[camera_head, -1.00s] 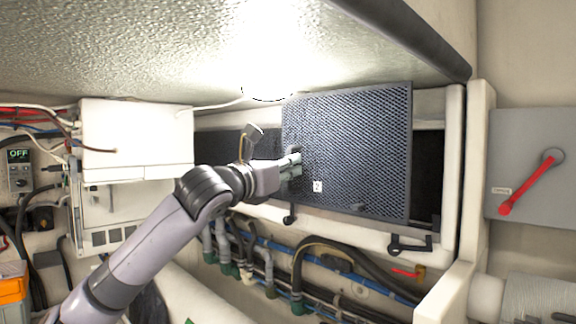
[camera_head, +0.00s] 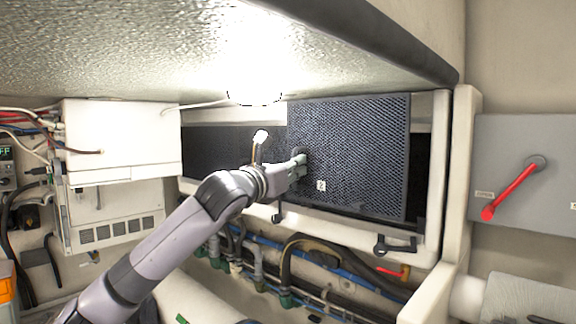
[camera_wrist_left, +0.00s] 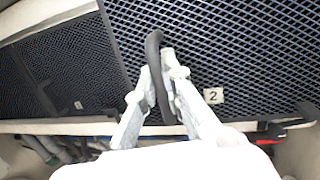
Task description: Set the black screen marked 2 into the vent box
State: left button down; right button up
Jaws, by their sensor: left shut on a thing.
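The black screen marked 2 (camera_head: 355,150) is a dark mesh panel with a small white label, held upright in front of the right part of the vent box (camera_head: 436,150). My left gripper (camera_head: 300,166) is shut on the handle at the screen's left side. In the left wrist view the fingers (camera_wrist_left: 165,85) close around the black loop handle (camera_wrist_left: 154,65), left of the 2 label (camera_wrist_left: 213,96). A dark gap shows in the box right of the screen. Whether the screen touches the frame, I cannot tell. My right gripper is not in view.
Another dark mesh screen (camera_head: 215,150) sits in the box's left part; its label (camera_wrist_left: 78,105) shows in the left wrist view. Black latches (camera_head: 395,246) line the lower edge. A red-handled switch (camera_head: 515,190) is at right, a white unit (camera_head: 120,140) at left. Hoses run below.

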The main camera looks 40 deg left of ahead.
pick_arm(q)
jog(key=shift+w+d+r, duration=0.1)
jog(key=shift+w+d, duration=0.05)
jog(key=shift+w, duration=1.35)
jog(key=shift+w+d, duration=0.15)
jog(key=shift+w, duration=1.65)
jog(key=shift+w+d, duration=0.15)
jog(key=shift+w, duration=1.6)
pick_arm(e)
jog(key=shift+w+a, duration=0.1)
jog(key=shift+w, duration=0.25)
pick_arm(q)
jog(key=shift+f, duration=1)
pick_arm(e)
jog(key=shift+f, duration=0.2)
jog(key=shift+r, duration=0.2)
